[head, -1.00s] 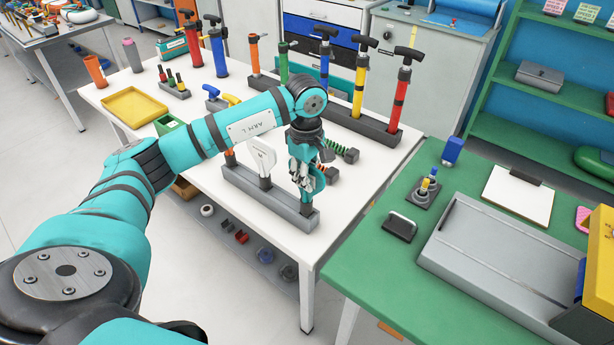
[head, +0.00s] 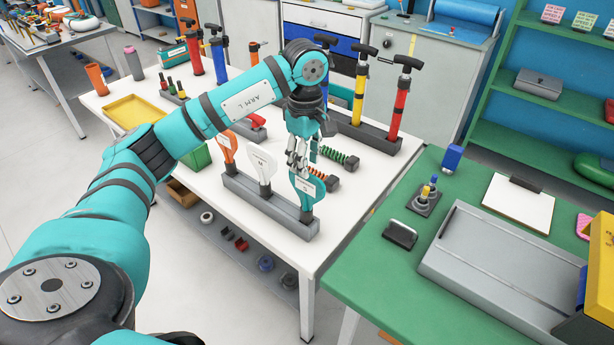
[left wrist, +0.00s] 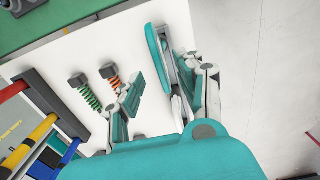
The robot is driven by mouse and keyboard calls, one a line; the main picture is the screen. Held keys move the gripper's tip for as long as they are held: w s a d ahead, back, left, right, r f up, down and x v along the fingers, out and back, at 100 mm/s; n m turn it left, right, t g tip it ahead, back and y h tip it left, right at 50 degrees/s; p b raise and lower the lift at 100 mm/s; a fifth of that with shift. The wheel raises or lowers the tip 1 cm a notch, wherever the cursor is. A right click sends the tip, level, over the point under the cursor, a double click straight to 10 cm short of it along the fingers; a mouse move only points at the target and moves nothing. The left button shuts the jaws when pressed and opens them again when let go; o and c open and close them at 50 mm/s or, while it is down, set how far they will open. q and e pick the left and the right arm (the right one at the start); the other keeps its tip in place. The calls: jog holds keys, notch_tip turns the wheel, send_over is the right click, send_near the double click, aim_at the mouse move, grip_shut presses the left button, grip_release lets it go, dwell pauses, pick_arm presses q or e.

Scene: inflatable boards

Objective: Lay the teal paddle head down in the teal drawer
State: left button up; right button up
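The teal paddle (head: 306,190) stands upright, head up, at the right end of a grey rack (head: 270,206) on the white table. My left gripper (head: 301,158) is just above and behind its head in the head view. In the left wrist view its fingers (left wrist: 166,100) are spread wide, and the paddle's teal head (left wrist: 155,52) shows beside the right-hand finger. I see no grip on it. A teal drawer front (head: 343,94) shows low on the cabinet at the back, partly hidden by my arm and the pumps; I cannot tell how far out it is. My right gripper is out of view.
A white paddle (head: 264,164) and an orange paddle (head: 228,146) share the rack. Green and orange springs (head: 333,157) lie just behind the gripper. Tall pumps (head: 399,100) stand in a dark holder farther back. A green table (head: 375,262) is close on the right.

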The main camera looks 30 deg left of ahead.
pick_arm(q)
jog(key=shift+r, duration=1.95)
